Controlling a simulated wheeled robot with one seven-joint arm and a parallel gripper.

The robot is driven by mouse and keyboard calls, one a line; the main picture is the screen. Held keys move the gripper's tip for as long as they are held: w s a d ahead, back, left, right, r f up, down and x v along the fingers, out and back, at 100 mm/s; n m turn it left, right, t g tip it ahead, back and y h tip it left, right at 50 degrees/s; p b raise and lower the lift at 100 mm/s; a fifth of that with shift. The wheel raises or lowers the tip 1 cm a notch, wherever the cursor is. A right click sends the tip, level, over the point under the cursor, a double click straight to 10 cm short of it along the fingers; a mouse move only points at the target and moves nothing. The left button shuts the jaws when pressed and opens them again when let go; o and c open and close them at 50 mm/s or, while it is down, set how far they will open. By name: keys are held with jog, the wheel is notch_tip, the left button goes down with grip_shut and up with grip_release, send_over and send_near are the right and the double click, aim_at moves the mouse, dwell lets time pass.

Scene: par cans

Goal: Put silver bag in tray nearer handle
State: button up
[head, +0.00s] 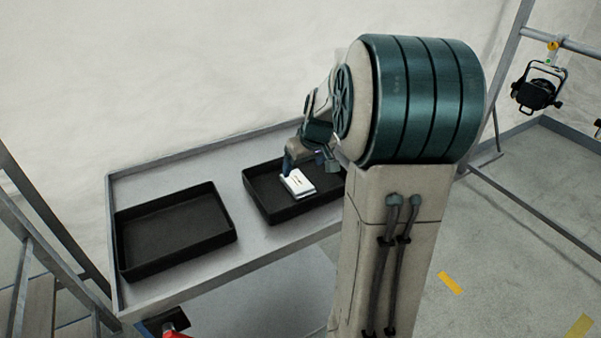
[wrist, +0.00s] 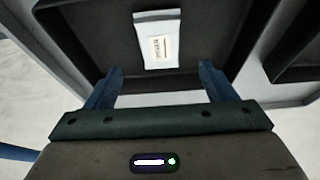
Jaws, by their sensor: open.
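The silver bag (head: 298,183), pale with a small printed label, lies in the right-hand black tray (head: 297,212) on the grey cart. In the wrist view the bag (wrist: 158,42) lies on the tray floor, ahead of my fingertips. My gripper (head: 307,167) is over this tray, close to the bag. In the wrist view its two blue fingers (wrist: 157,78) are wide apart with nothing between them. The left-hand black tray (head: 177,264) is empty. My arm hides the right end of the cart, and I cannot make out a cart handle.
The cart top (head: 238,208) has bare room between the trays and a raised rim. A wall stands behind it. A metal frame (head: 45,215) stands at the left, and a stage lamp (head: 537,93) hangs from a frame at the right. A red object (head: 174,332) shows below the cart.

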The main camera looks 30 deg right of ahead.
jog(key=s+a+r+g, duration=0.1)
jog(key=s+a+r, duration=0.4)
jog(key=s+a, duration=0.55)
jog(key=s+a+f, duration=0.1)
jog(key=s+a, duration=0.2)
jog(key=s, duration=0.2)
jog(key=s+a+f+g, duration=0.1)
jog(key=s+a, duration=0.2)
jog(key=s, duration=0.3)
jog(key=shift+s+a+f, duration=0.15)
jog(key=shift+s+f, duration=0.05)
